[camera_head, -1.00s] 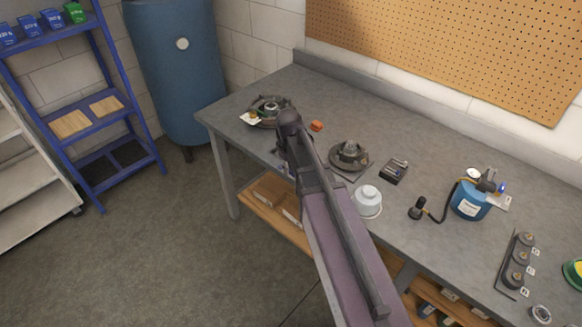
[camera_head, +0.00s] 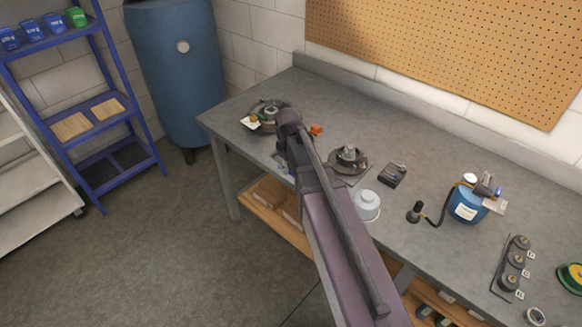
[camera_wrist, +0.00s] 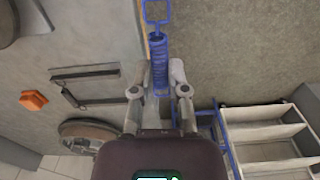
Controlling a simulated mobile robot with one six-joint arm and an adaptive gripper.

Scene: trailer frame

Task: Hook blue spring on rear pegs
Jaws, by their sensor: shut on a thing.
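The blue spring (camera_wrist: 159,62) is between the fingertips of my gripper (camera_wrist: 161,82) in the wrist view. The fingers are closed on its coil, and a square blue loop (camera_wrist: 157,12) sticks out ahead of them. The spring lies over the border between bench and floor in that view. I cannot make out which parts are the rear pegs.
The grey bench (camera_head: 420,160) also bears an orange piece (camera_head: 316,130), a white lidded pot (camera_head: 366,204), a small dark block (camera_head: 392,175), a blue canister (camera_head: 467,204) and a rack of dark knobs (camera_head: 513,264). A blue shelf (camera_head: 84,150) and a blue tank (camera_head: 176,75) stand left.

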